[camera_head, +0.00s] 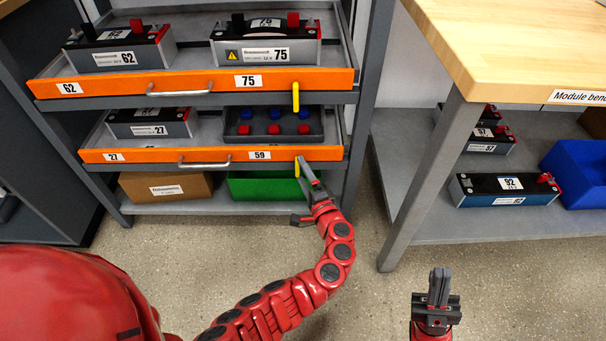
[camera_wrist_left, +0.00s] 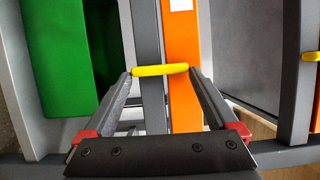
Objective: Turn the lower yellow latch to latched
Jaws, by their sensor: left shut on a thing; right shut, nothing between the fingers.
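The lower yellow latch (camera_head: 297,168) sits at the right end of the lower orange drawer front (camera_head: 225,155). It looks upright in the head view, partly hidden by my gripper. In the left wrist view the lower yellow latch (camera_wrist_left: 160,70) spans lengthwise between my fingertips, across the orange front and a grey strip. My left gripper (camera_head: 306,170) is shut on it, the fingers held apart by its length; the left gripper also fills the lower wrist view (camera_wrist_left: 160,82). My right gripper (camera_head: 439,287) is shut and empty, over the floor at the lower right.
The upper yellow latch (camera_head: 295,97) stands upright on the upper orange drawer (camera_head: 190,84). Modules sit in both drawers. A green bin (camera_head: 262,187) and cardboard box (camera_head: 165,188) are below. The module bench (camera_head: 510,45) stands right, with a blue bin (camera_head: 580,172) beneath. Floor between is clear.

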